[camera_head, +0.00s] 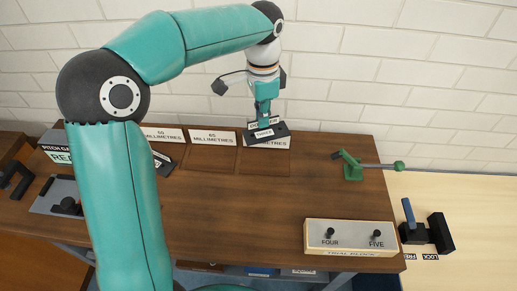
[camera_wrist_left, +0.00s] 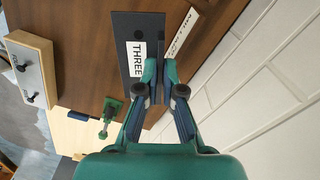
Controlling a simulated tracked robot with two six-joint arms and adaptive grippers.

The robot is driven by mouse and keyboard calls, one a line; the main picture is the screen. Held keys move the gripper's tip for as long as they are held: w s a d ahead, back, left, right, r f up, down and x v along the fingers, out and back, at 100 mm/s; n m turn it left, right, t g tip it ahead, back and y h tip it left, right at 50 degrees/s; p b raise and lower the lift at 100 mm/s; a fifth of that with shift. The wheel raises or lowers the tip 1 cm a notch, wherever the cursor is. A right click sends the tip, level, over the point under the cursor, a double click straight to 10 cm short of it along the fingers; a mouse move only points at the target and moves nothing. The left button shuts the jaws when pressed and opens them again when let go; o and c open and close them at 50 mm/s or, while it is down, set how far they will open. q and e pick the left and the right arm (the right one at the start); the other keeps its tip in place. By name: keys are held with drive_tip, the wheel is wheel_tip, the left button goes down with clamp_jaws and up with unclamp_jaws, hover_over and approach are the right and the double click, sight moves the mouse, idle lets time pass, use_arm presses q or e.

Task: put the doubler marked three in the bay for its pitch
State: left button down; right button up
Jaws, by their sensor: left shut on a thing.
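The doubler marked three (camera_head: 280,131) is a dark flat plate with a white label reading THREE. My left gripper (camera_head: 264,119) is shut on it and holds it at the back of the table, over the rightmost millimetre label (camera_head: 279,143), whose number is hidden. The plate (camera_wrist_left: 125,45) also shows in the left wrist view between the fingertips (camera_wrist_left: 154,75); I cannot tell whether it touches the table. The middle bay's label (camera_head: 212,137) appears to read 65 millimetres. The left bay's label (camera_head: 162,134) is partly behind my arm. My right gripper is not in view.
Another dark plate (camera_head: 163,161) lies in the left bay, partly hidden by my arm. A green fixture with a rod (camera_head: 352,166) stands to the right. A trial block (camera_head: 348,239) with pegs FOUR and FIVE sits front right. The middle of the table is clear.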

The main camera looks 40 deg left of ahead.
sight(262, 156)
use_arm(q)
wheel_tip(262, 156, down, 11)
drive_tip(key=shift+f+b, duration=0.15)
drive_tip(key=shift+b, duration=0.35)
drive_tip(key=c, duration=1.8)
unclamp_jaws()
drive_tip(key=shift+f, duration=0.15)
drive_tip(key=shift+o, duration=1)
drive_tip(key=shift+r, duration=0.2)
wheel_tip(262, 156, up, 12)
drive_tip(key=shift+p, duration=0.75)
